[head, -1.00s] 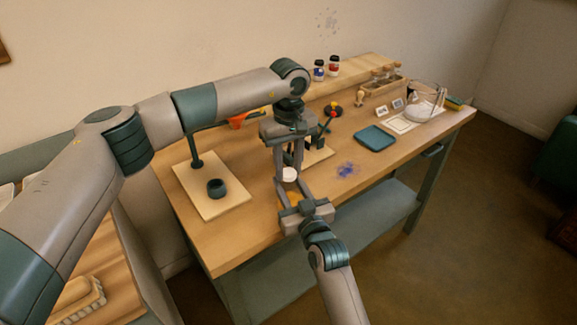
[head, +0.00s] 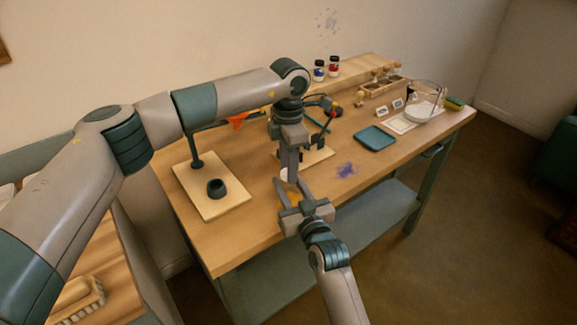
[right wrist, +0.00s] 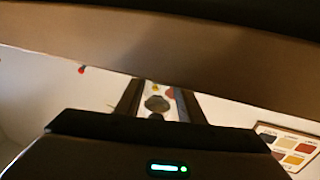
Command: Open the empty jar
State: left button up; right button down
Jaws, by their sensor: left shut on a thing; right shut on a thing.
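My left gripper (head: 288,176) points straight down over the table's front part and is seen nearly edge-on in the head view. It is shut on the small white top (head: 284,175) of what I take to be the jar. My right gripper (head: 288,190) reaches up from below and is shut on the jar just under the left gripper. The fingers hide most of the jar, and I cannot tell whether the lid is loose. In the right wrist view, a roundish grey shape (right wrist: 157,103) shows between the right fingers.
On the wooden table (head: 240,240) stand a board with a dark ring (head: 217,188), a teal tray (head: 375,138) and a blue powder stain (head: 346,170). Two labelled jars (head: 319,70) stand on the back shelf. A glass vessel (head: 424,105) is at the right.

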pick_arm(q)
jog(key=n, duration=1.8)
jog(key=shift+n, duration=0.4)
jog(key=n, duration=0.7)
jog(key=shift+w+r, duration=0.1)
jog(key=shift+r, duration=0.35)
jog(key=shift+r, duration=0.65)
jog(key=shift+r, duration=0.2)
jog(key=shift+r, duration=1.9)
